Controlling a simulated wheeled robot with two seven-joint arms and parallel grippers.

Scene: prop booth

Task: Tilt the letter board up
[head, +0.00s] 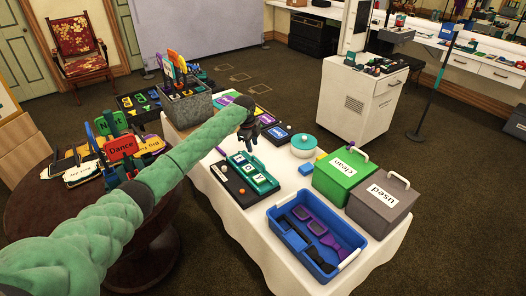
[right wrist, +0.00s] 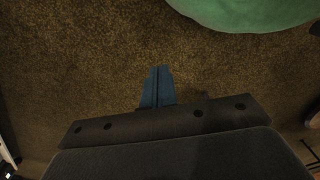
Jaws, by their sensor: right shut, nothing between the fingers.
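The letter board (head: 262,181) is a teal frame with white letter tiles on the white-covered table (head: 216,184). It lies low on or beside a black base. My left gripper (head: 250,141), dark and small in the head view, hangs just beyond the board's far edge, fingers downward. Whether it touches the board, and whether its fingers are apart, is too small to tell. My right gripper (right wrist: 157,88) shows blue fingertips together with nothing between them, over brown carpet. It is not in the head view.
A blue bin (head: 342,262) of props, a green "clean" box (head: 337,184) and a grey "used" box (head: 374,212) stand at the table's right. A round teal-topped tin (head: 304,142) is behind. A dark round table (head: 30,205) with signs stands left. Carpet is free at right.

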